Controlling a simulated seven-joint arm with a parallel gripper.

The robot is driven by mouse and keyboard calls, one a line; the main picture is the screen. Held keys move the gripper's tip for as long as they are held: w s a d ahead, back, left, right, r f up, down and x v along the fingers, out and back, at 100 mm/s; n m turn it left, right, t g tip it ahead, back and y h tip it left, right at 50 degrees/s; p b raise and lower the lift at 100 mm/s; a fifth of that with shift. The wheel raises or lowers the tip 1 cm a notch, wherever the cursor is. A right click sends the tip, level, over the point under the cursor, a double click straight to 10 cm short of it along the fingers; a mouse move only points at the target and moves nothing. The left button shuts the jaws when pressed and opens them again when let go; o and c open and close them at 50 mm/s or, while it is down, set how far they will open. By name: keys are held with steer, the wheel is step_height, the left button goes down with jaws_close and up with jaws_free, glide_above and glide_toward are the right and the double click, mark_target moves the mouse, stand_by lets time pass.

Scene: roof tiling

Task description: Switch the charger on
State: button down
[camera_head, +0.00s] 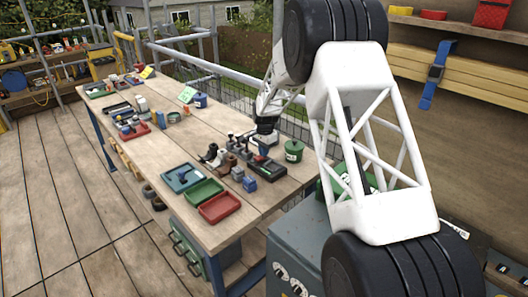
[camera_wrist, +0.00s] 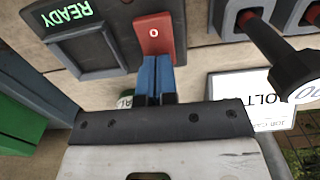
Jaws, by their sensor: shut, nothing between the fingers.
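The charger (camera_wrist: 95,40) is a dark grey unit with an empty recessed bay and a small display with lit green READY letters. At its right side is a red switch (camera_wrist: 152,32) marked with a white O. My gripper (camera_wrist: 157,60) has its blue fingers shut together, with nothing between them. The fingertips are at the lower edge of the red switch and overlap it in the wrist view; I cannot tell whether they touch it. In the head view my gripper (camera_head: 264,138) is over the dark equipment on the right part of the workbench; the switch is too small to see there.
The workbench (camera_head: 165,155) holds blue, green and red trays (camera_head: 220,207), with a green pot (camera_head: 293,150) to the right. In the wrist view, a dark-handled tool (camera_wrist: 275,55) and a white label card (camera_wrist: 250,95) are close on the right, and a green object (camera_wrist: 18,120) is at left.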

steer(key=shift+r, duration=0.7)
step_height(320, 180, up, 14)
steer(key=w+d, duration=0.1)
steer(key=shift+w+d, duration=0.35)
stand_by(0.5)
stand_by(0.3)
